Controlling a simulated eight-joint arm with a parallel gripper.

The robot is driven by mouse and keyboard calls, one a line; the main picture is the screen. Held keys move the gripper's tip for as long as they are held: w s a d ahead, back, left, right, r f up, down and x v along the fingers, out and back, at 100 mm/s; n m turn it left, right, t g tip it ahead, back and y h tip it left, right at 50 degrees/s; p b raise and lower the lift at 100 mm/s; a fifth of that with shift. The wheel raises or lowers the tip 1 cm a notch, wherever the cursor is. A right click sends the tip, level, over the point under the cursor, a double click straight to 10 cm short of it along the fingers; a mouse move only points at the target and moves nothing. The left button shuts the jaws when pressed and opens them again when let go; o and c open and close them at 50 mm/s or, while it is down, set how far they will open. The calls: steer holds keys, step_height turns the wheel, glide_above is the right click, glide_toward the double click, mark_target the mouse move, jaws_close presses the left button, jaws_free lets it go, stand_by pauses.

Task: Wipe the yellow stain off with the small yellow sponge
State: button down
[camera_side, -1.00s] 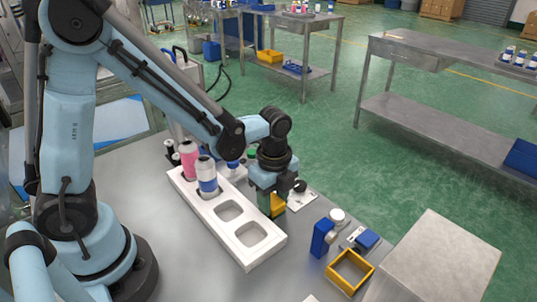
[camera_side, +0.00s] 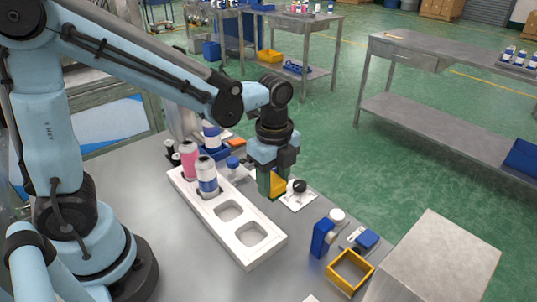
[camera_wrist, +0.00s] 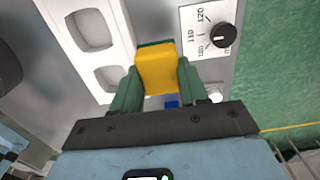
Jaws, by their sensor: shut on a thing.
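The small yellow sponge (camera_side: 278,184) is between the green fingers of my gripper (camera_side: 270,187), which are shut on it. In the wrist view the sponge (camera_wrist: 157,72) shows as a yellow block gripped from both sides by the fingers of my gripper (camera_wrist: 157,85). In the side view it is just behind the right part of the white tray, left of the dial plate. I cannot tell whether its underside touches the table. No yellow stain can be made out in either view; the arm and sponge hide part of the tabletop.
The white tray (camera_side: 243,258) holds a pink and a blue-white bottle (camera_side: 207,177); two pockets are empty. A dial plate with a black knob (camera_side: 299,186) is right of my gripper. A blue block (camera_side: 322,238) and yellow open box (camera_side: 349,272) stand front right. Bare metal lies front left.

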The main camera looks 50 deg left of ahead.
steer(key=shift+r, duration=1.5)
